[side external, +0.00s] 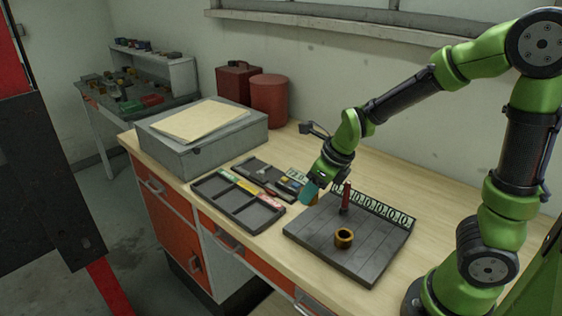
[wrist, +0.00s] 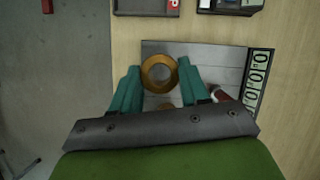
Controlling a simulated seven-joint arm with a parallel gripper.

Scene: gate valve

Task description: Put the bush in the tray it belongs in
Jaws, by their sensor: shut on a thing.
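The bush, a brass-coloured ring (wrist: 146,74), sits between the teal fingertips of my gripper (wrist: 158,80) in the wrist view. My gripper is shut on it. In the side view my gripper (side external: 309,193) is over the left edge of the grey board, and the held ring is hidden. A second brass ring (side external: 344,238) stands on the board; in the wrist view a brown part (wrist: 165,106) shows behind the held ring, mostly hidden. The three-compartment dark tray (side external: 237,206), with green, yellow and pink labels along its back edge, lies left of my gripper and looks empty.
The slatted grey board (side external: 380,262) has a numbered strip along its back and a red upright part (side external: 346,197). A second dark tray (side external: 257,168) with small items lies behind the first. A grey box (side external: 200,140), red case (side external: 238,80) and red canister (side external: 269,100) stand behind.

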